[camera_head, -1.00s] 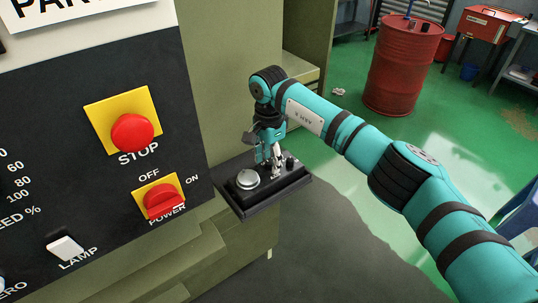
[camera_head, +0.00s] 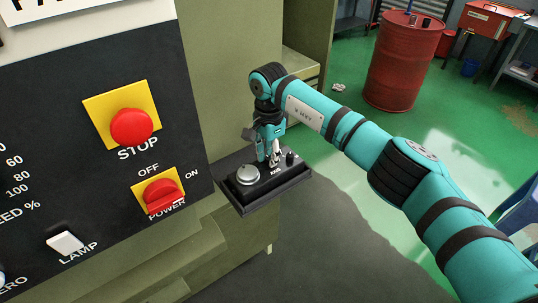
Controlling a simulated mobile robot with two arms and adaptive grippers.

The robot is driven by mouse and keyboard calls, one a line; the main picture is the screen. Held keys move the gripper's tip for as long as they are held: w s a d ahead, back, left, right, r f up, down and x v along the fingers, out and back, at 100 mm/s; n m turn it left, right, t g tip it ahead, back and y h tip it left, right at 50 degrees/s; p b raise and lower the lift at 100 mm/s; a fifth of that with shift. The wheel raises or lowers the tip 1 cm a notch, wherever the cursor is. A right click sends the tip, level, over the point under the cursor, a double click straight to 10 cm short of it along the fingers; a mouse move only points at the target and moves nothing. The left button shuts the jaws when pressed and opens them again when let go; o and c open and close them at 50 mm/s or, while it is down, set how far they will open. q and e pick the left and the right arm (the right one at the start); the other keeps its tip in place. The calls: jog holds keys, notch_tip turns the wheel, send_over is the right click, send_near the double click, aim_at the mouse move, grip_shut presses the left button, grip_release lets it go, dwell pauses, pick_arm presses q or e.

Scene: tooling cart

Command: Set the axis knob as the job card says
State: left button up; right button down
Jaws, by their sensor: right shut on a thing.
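A dark control box (camera_head: 282,190) juts out from the machine's side. On its top are a round silver dial (camera_head: 247,175), a small black knob (camera_head: 290,158) and a small part at the gripper's fingertips. My right gripper (camera_head: 273,158) points down over the middle of the box, shut on that small part, which looks like the axis knob; the fingers mostly hide it. The knob's setting is too small to read. The job card is not in view. My left gripper is not in view.
The machine's front panel at left has a red STOP button (camera_head: 131,126) on yellow, a red POWER switch (camera_head: 163,194) and a white LAMP switch (camera_head: 65,242). A red drum (camera_head: 402,62) stands at the back. The green floor between is open.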

jog(key=shift+f+m+b, duration=0.2)
jog(key=shift+m+b, duration=0.9)
jog(key=shift+b, duration=0.15)
jog(key=m+b, duration=0.3)
jog(key=m, duration=0.1)
jog(key=shift+m+b, duration=0.3)
jog(key=shift+b, duration=0.05)
jog(key=m+b, duration=0.2)
jog(key=m, duration=0.2)
jog(key=shift+r, duration=0.1)
jog(key=shift+r+m+b, duration=0.15)
jog(key=shift+m+b, duration=0.95)
jog(key=shift+m, duration=1.3)
jog(key=c, duration=1.2)
grip_release()
jog(key=shift+o, duration=0.2)
